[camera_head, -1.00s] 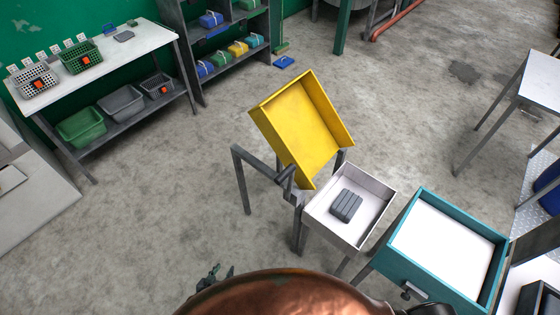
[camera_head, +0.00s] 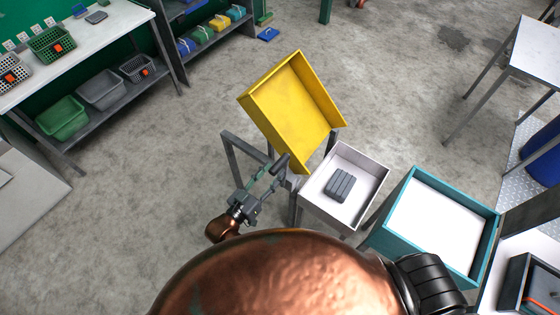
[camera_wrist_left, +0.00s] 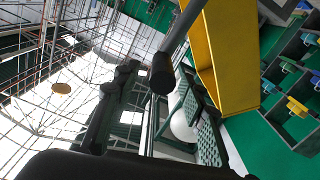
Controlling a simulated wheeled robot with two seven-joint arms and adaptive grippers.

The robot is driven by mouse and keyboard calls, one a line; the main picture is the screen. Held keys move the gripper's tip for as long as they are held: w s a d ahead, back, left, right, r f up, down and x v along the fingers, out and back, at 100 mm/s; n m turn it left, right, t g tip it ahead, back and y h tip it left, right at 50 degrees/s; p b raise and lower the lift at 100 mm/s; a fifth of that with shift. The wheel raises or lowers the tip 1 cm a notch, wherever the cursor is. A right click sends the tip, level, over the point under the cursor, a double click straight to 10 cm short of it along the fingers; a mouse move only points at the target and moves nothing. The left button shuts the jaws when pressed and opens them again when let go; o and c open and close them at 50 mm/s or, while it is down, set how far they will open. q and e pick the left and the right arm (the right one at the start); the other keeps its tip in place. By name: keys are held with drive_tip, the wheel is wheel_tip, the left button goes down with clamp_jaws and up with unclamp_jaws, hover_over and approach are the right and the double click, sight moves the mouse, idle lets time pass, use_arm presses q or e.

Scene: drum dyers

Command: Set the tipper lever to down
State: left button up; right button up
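The yellow tipper tray (camera_head: 290,105) stands tilted up on a grey metal frame (camera_head: 232,160). The tipper lever (camera_head: 281,162) is a grey rod with a dark cylindrical grip, beside the tray's lower edge. In the left wrist view the lever's black grip (camera_wrist_left: 163,74) hangs at the end of its rod, near the fingertips, with the yellow tray (camera_wrist_left: 222,60) behind. My left gripper (camera_head: 269,178) is open at the lever. In the wrist view its fingers (camera_wrist_left: 155,85) are spread, one on each side of the grip. I cannot tell whether they touch it. My right gripper is not in view.
A white tray (camera_head: 362,165) holding a grey ribbed block (camera_head: 340,184) stands right of the tipper. A teal-rimmed box (camera_head: 408,180) stands farther right. A white table (camera_head: 540,50) is at the upper right. Shelves with baskets line the upper left. Floor left of the frame is clear.

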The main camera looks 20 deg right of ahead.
sight(285, 157)
use_arm(q)
drive_tip(key=x, duration=0.5)
drive_tip(key=shift+p, duration=0.3)
drive_tip(key=shift+w+a, duration=0.1)
clamp_jaws()
